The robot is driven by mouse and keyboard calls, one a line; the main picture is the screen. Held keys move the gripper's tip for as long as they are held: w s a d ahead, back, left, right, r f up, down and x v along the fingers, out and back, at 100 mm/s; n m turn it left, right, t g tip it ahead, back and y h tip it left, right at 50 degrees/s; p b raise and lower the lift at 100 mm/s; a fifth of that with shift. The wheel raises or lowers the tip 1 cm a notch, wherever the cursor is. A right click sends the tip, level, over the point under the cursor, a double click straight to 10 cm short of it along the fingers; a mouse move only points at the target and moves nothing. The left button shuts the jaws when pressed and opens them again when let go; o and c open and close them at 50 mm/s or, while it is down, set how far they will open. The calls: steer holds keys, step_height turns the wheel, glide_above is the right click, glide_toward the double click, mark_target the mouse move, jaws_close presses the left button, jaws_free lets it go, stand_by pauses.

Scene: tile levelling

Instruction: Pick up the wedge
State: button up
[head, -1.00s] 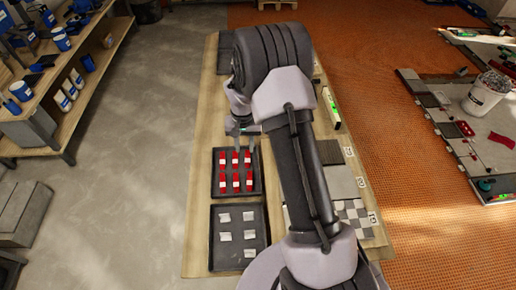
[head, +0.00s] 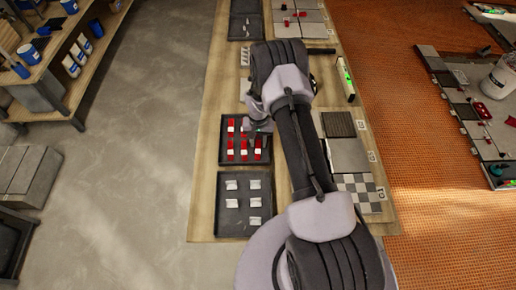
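Several red wedges (head: 231,143) with white ends stand in rows in a dark tray (head: 223,160) on the wooden bench. My gripper (head: 258,138) is over the right side of this tray, pointing down among the right-hand wedges. It partly hides the wedges there. Its fingers are too small and dark to show whether they are open or shut, or whether they touch a wedge.
A second dark tray (head: 262,182) with several white clips is nearer. Tile samples (head: 349,155) and a spirit level (head: 345,80) lie right of my arm. Another tray (head: 236,32) is at the far end. Shelving stands left, across clear floor.

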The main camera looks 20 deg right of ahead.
steer(key=shift+r, duration=0.1)
jaws_close()
